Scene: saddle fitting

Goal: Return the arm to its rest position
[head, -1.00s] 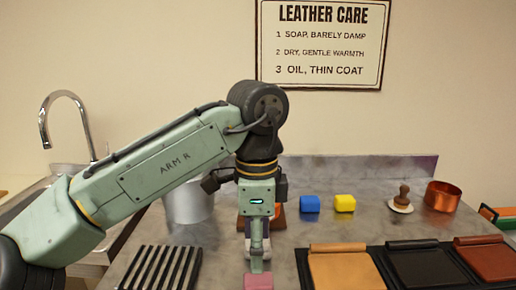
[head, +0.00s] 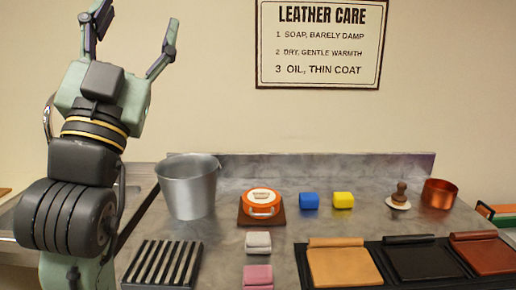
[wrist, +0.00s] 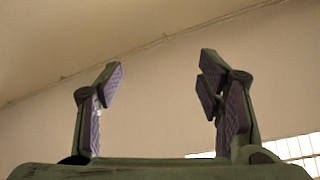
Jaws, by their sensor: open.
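My gripper (head: 132,35) is raised at the upper left of the head view, its two fingers pointing up and spread wide apart. It is open, with nothing between the fingers. In the wrist view my gripper (wrist: 160,90) also shows open and empty against the bare wall and ceiling. My arm stands folded upright at the left of the head view, and it hides much of the sink area. The gripper is apart from everything on the bench.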

